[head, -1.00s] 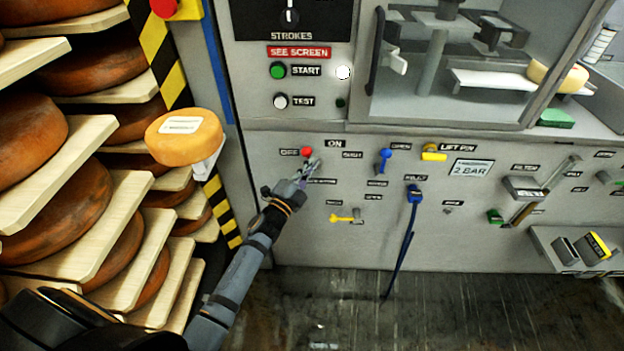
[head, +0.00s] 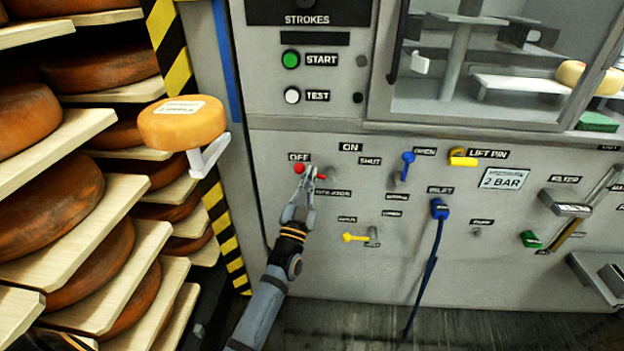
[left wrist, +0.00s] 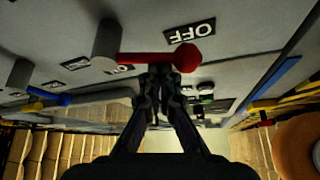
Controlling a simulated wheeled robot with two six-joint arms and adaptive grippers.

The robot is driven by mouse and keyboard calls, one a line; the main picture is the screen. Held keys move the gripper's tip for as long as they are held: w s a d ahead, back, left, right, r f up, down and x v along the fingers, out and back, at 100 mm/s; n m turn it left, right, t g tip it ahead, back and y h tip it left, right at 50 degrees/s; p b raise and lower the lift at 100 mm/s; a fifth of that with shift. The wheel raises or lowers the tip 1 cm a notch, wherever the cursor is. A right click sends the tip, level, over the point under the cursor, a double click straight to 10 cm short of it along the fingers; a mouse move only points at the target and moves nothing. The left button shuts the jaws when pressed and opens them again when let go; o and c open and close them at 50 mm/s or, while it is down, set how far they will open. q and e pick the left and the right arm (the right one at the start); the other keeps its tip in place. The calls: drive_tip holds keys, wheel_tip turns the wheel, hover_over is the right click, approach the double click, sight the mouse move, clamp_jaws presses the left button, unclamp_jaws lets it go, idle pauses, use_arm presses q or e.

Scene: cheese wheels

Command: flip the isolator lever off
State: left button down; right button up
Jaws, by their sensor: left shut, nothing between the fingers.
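The isolator lever (head: 298,169) is red with a round knob and sits on the grey panel. It points left from its grey pivot (head: 333,174), with the knob just below the OFF label (head: 299,157). The left wrist view also shows the red lever (left wrist: 145,58) lying level, its knob beside the OFF label (left wrist: 190,33). My left gripper (head: 309,172) is shut and empty, its tips at the lever between knob and pivot. I cannot tell whether they touch it. My right gripper is not in view.
A blue lever (head: 407,165), a yellow lift-pin handle (head: 461,157) and a small yellow lever (head: 354,237) are to the right on the panel. A blue hose (head: 423,275) hangs down. A cheese wheel (head: 181,126) on a bracket and cheese shelves are at left.

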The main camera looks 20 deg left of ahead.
use_arm(q)
drive_tip(key=shift+a+f+n+g+y, duration=0.15)
drive_tip(key=shift+f+n+y, duration=0.2)
drive_tip(key=shift+n+y, duration=0.7)
drive_tip(key=shift+f+n+g+y, duration=0.1)
drive_tip(key=shift+f+n+y, duration=0.35)
drive_tip(key=shift+n, duration=0.9)
drive_tip(key=shift+a+f+n+g+y, duration=0.1)
drive_tip(key=shift+f+n+g+y, duration=0.1)
drive_tip(key=shift+n+y, duration=0.9)
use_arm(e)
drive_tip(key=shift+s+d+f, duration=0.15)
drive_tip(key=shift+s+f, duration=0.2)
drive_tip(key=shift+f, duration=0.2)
use_arm(q)
drive_tip(key=shift+n, duration=0.3)
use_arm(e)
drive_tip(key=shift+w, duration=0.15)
use_arm(q)
drive_tip(key=shift+p, duration=0.3)
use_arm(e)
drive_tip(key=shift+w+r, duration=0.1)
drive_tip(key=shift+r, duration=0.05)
